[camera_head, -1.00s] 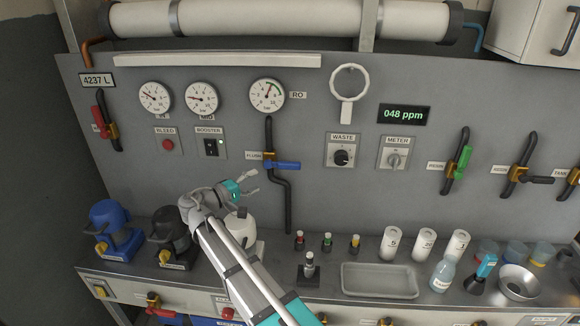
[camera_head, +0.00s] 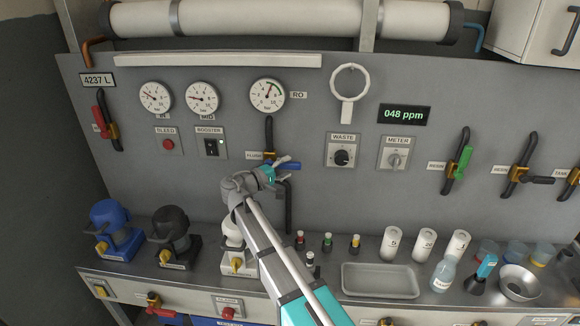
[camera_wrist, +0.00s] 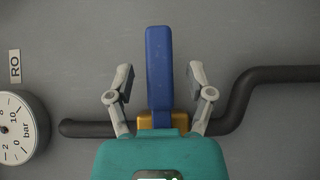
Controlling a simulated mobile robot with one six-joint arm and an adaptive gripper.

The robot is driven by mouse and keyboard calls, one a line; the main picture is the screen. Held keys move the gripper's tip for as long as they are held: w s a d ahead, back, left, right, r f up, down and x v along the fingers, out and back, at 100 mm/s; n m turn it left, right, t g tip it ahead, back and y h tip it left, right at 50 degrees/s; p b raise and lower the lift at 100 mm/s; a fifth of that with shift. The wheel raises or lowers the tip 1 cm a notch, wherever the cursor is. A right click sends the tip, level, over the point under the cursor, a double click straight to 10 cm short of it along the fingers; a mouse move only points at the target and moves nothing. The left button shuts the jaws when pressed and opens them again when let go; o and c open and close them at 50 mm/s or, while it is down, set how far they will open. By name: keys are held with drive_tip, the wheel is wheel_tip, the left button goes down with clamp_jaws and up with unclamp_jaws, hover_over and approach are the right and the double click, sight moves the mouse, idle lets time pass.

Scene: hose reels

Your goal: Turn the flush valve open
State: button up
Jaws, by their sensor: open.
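The flush valve has a blue lever handle (camera_wrist: 159,70) on a brass body (camera_wrist: 150,120), set on a dark pipe (camera_wrist: 270,75). In the head view the blue handle (camera_head: 288,166) points right, crosswise to the upright pipe, beside the FLUSH label (camera_head: 254,155). My gripper (camera_wrist: 160,85) is open in the wrist view, with one finger on each side of the handle and a gap on both sides.
The RO gauge (camera_head: 267,95) is on the panel above the valve. The WASTE knob (camera_head: 341,157) is to the right and the BOOSTER switch (camera_head: 211,147) to the left. Small bottles and a grey tray (camera_head: 380,281) stand on the bench below.

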drive_tip(key=shift+x, duration=0.8)
clamp_jaws()
